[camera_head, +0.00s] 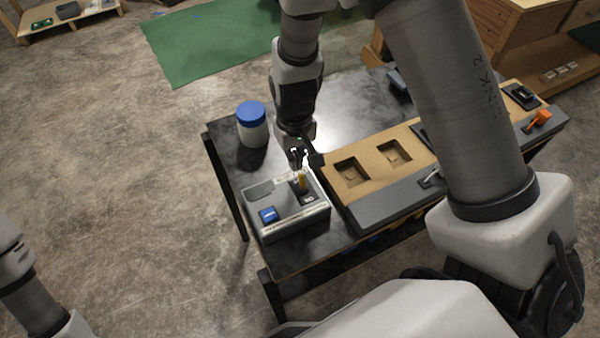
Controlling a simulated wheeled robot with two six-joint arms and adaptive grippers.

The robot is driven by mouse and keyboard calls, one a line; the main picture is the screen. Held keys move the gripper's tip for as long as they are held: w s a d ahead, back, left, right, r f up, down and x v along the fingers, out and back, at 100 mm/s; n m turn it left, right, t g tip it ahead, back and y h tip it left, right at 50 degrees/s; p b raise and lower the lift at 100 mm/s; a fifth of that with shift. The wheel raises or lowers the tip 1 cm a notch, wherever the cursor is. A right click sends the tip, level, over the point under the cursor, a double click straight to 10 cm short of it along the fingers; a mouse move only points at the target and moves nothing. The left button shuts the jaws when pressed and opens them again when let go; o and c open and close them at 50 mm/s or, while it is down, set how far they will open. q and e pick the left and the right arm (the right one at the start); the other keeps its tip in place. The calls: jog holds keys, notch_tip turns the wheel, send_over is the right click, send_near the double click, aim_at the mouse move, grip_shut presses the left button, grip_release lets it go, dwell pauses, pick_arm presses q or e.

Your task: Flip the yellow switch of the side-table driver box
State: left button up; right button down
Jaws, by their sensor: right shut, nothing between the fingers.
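The driver box (286,233) is a light grey box near the left front of the dark side table (227,168). Its top has a blue button or switch (268,214) at the front left and a small yellow switch (301,182) toward the back right. My right gripper (299,163) points down at the box, shut and empty, just above and behind the yellow switch. I cannot tell whether its fingertips touch the switch. My left gripper is out of view; only part of my left arm shows at the lower left edge.
A white jar with a blue lid (252,125) stands behind the box. To the right is a long console (371,213) with square recesses, a metal lever (430,178) and an orange lever (540,118). A wooden cabinet (500,40) is at the back right. The floor at left is clear.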

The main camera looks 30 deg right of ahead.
jog(key=shift+f, duration=0.55)
jog(key=shift+s+b, duration=0.2)
jog(key=shift+b, duration=0.25)
jog(key=shift+s+a+b, duration=0.1)
jog(key=shift+s+b, duration=0.5)
jog(key=shift+s, duration=0.4)
notch_tip(320, 180, up, 7)
jog(key=p, duration=0.7)
jog(key=shift+w, duration=0.4)
